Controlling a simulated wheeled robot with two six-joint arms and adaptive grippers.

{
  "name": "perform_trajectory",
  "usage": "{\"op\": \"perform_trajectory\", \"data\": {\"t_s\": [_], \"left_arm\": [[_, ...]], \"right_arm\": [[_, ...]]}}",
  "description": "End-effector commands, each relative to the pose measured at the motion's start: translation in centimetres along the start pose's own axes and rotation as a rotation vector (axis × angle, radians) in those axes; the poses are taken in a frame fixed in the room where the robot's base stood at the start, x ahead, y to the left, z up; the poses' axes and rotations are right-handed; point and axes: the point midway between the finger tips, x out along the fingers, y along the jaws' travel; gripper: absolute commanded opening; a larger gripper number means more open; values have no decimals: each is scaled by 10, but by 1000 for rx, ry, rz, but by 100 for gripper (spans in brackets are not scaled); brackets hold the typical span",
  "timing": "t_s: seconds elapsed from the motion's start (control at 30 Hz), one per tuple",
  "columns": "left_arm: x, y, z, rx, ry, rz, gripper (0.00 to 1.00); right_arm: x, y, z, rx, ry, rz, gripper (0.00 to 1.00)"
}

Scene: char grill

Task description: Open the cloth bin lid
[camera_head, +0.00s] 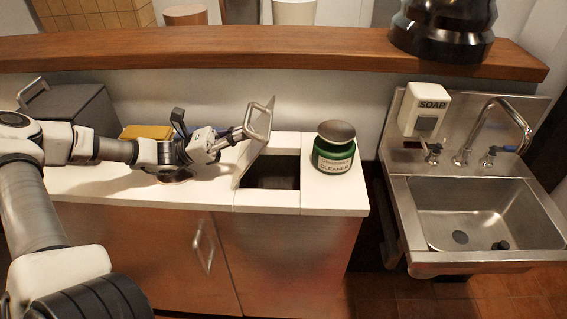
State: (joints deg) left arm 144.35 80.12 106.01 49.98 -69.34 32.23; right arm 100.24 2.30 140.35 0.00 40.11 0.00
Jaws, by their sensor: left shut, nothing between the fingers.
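The cloth bin lid (261,129), a white panel with a metal loop handle, stands steeply tilted up along the left side of a dark square opening (273,172) in the white counter top. My left gripper (242,133) is shut and empty. Its fingertips are at the lid's left side, close to the handle; I cannot tell whether they touch it. My right gripper is not in view.
A green cleaner jar (334,158) with a grey top stands right of the opening. A yellow sponge-like block (147,132) and a dark box (75,107) are behind my left arm. A steel sink (488,210) and a soap dispenser (425,110) are at the right. A wooden shelf (270,42) runs behind.

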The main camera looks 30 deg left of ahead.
Motion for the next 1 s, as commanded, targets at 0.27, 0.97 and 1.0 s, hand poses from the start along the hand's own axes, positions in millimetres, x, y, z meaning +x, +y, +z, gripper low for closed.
{"op": "perform_trajectory", "data": {"t_s": [0.27, 0.97, 1.0], "left_arm": [[-24, 0, 21, 0, 0, 2, 0], [-50, 0, 22, -1, 3, -1, 0], [-50, 0, 22, -1, 3, -1, 0]], "right_arm": [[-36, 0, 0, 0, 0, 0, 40], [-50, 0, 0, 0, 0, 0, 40], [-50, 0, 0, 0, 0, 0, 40]]}}
